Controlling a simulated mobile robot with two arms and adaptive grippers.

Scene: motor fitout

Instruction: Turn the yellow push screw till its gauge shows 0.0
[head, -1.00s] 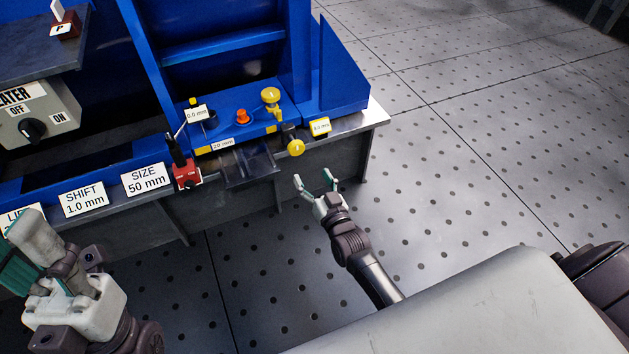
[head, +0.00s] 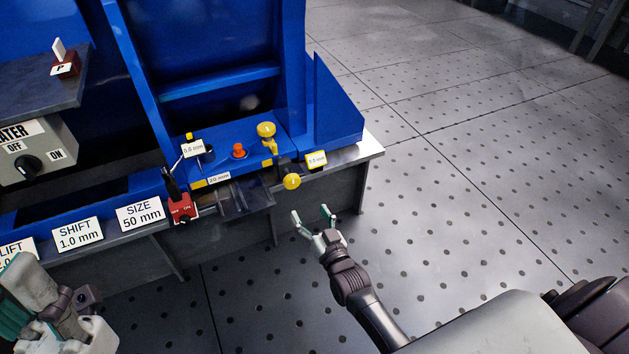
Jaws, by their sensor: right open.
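A round yellow knob (head: 292,181) sticks out from the front right end of the blue machine, and a second yellow knob (head: 266,130) stands above it. I cannot tell for certain which is the push screw. A small yellow-edged gauge (head: 316,158) sits right of the front knob; its digits are too small to read surely. My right gripper (head: 314,215) is open and empty, below and slightly right of the front knob, apart from it. My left gripper (head: 28,285) is at the lower left edge, partly cut off; its jaw state is unclear.
An orange knob (head: 239,151), a white gauge (head: 193,148) and a red block with a dark lever (head: 182,209) sit along the machine. SIZE (head: 140,213) and SHIFT (head: 78,233) labels stand on the bench edge. The dotted floor (head: 470,190) at right is clear.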

